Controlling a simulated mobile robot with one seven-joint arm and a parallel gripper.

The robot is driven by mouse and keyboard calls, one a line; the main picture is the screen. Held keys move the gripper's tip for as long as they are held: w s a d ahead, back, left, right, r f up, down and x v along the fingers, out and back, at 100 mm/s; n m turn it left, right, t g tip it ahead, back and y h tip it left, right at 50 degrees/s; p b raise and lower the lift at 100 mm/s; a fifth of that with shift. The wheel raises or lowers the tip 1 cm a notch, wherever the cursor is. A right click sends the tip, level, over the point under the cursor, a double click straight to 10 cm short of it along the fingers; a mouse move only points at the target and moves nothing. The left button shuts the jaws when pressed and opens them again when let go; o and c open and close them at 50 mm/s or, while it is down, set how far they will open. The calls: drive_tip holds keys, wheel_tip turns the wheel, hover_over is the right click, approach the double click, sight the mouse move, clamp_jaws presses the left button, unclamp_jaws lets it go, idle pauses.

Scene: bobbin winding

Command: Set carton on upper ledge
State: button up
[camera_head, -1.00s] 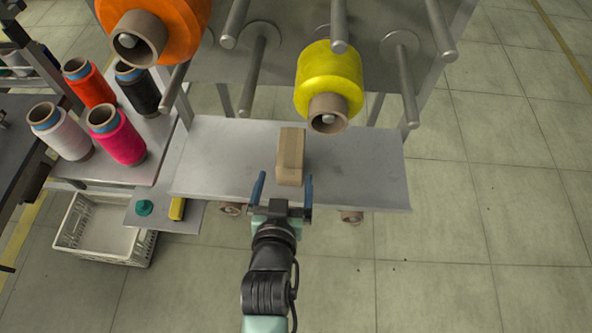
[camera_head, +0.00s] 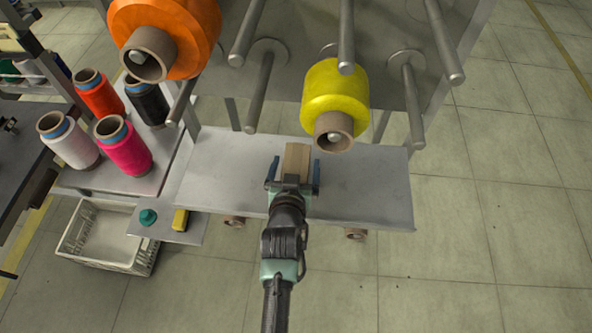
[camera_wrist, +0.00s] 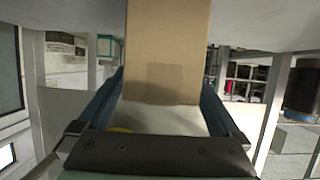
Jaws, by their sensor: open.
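The tan carton (camera_head: 295,160) stands on the grey upper ledge (camera_head: 365,185), below the yellow spool. My gripper (camera_head: 292,172) is at the carton's near end, with one blue finger on each side of it. In the wrist view the carton (camera_wrist: 167,45) fills the upper middle, between the two open fingers (camera_wrist: 160,100). My gripper is open. The carton's near lower part is hidden by my gripper in the head view.
A yellow spool (camera_head: 333,92) and an orange spool (camera_head: 178,35) hang on pegs above the ledge. Bare metal pegs (camera_head: 411,100) jut out nearby. Thread cones, such as a pink one (camera_head: 124,148), stand at left. A white crate (camera_head: 100,238) is on the floor.

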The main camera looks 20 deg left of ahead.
drive_tip(key=shift+w+f, duration=0.15)
drive_tip(key=shift+w, duration=0.15)
clamp_jaws()
idle(0.4)
